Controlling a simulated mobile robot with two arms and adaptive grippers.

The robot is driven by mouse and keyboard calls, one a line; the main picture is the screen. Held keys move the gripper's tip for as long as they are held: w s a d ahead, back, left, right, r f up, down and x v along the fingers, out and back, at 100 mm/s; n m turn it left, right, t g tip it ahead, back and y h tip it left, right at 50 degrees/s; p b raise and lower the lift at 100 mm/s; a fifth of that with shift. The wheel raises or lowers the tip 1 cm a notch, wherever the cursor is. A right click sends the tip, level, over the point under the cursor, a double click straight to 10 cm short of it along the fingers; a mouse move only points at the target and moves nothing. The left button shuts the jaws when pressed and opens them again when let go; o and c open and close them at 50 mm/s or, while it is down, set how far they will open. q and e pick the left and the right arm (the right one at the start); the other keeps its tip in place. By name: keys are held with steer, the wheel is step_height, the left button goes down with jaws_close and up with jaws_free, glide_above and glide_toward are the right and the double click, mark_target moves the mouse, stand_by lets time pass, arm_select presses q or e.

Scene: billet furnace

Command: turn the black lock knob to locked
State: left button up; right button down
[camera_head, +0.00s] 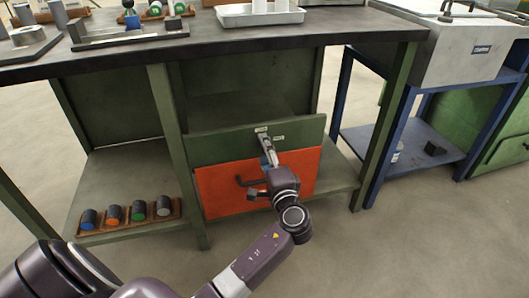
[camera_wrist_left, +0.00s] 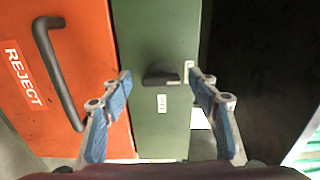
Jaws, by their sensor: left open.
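The black lock knob (camera_wrist_left: 160,73) sits on the green panel (camera_wrist_left: 163,135), with one small white label beside it and another below it in the left wrist view. My left gripper (camera_wrist_left: 160,80) is open, with its blue-padded fingertips on either side of the knob and a gap to each. In the head view my left gripper (camera_head: 268,153) reaches the green panel (camera_head: 220,146) above the orange drawer (camera_head: 220,190) and mostly hides the knob. Whether the fingers are level with the knob in depth is hard to tell. My right gripper is not in view.
The orange drawer has a black bar handle (camera_wrist_left: 58,75) and a REJECT label, close to one finger. The dark bench top (camera_head: 330,28) overhangs the panel. A rack of coloured cylinders (camera_head: 125,225) stands on the lower shelf at left. Open floor lies in front.

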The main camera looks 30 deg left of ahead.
arm_select(q)
steer(key=v, duration=1.2)
